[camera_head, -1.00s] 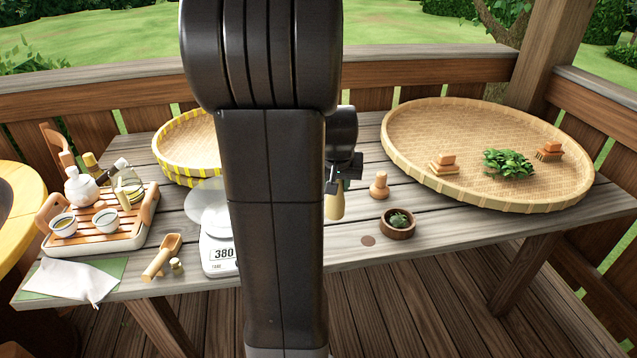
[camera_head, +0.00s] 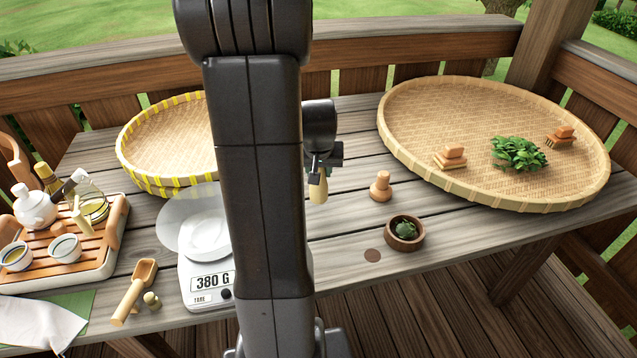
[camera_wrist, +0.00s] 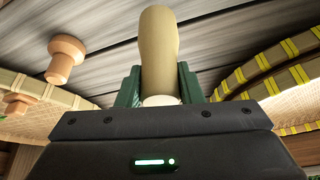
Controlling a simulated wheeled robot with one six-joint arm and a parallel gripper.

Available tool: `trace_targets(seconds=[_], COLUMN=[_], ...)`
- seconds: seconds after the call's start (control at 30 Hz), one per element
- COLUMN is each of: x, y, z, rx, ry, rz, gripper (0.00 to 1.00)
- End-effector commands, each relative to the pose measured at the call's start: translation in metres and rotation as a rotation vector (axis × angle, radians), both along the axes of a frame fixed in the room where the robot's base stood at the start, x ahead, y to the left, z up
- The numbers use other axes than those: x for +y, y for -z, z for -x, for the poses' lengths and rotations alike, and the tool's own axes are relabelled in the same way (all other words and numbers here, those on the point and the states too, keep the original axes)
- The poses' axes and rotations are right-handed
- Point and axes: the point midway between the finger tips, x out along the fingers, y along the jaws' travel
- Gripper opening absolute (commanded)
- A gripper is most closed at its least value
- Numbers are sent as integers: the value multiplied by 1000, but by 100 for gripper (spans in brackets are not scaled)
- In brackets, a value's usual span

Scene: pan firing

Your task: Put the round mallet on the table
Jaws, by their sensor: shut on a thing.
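My gripper (camera_head: 318,166) is shut on the round mallet (camera_head: 318,191), a pale beige, rounded wooden piece. In the wrist view the dark green fingers (camera_wrist: 158,88) clasp the mallet (camera_wrist: 159,42) from both sides, and its rounded end points away from the gripper. In the head view the mallet hangs upright in front of the grey plank table (camera_head: 345,240), just right of my dark arm. I cannot tell whether it touches the planks. My arm hides the middle of the table and part of the gripper.
A small wooden knob-shaped piece (camera_head: 381,188) stands right of the mallet, and a bowl of leaves (camera_head: 404,234) is nearer the front edge. A large woven tray (camera_head: 440,188) fills the right, a yellow-edged basket (camera_head: 150,185) the back left. A scale (camera_head: 195,285) stands left of my arm.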

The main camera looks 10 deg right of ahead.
Motion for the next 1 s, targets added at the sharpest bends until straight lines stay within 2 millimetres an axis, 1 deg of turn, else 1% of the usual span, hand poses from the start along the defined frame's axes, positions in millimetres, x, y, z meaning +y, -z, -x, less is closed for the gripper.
trace_targets(seconds=[0.1,0.23,0.3,0.57,0.67,0.7,0.8,1.0], x=[0,0,0,0,0,0,0,0], y=[17,33,37,38,42,41,40,40], z=[1,0,0,0,0,0,0,0], rx=[4,2,1,0,0,1,1,1], ry=[-1,-1,-2,-1,-1,-1,-1,-1], rz=[-1,1,1,0,0,0,0,0], gripper=[0,0,0,0,0,37,55,55])
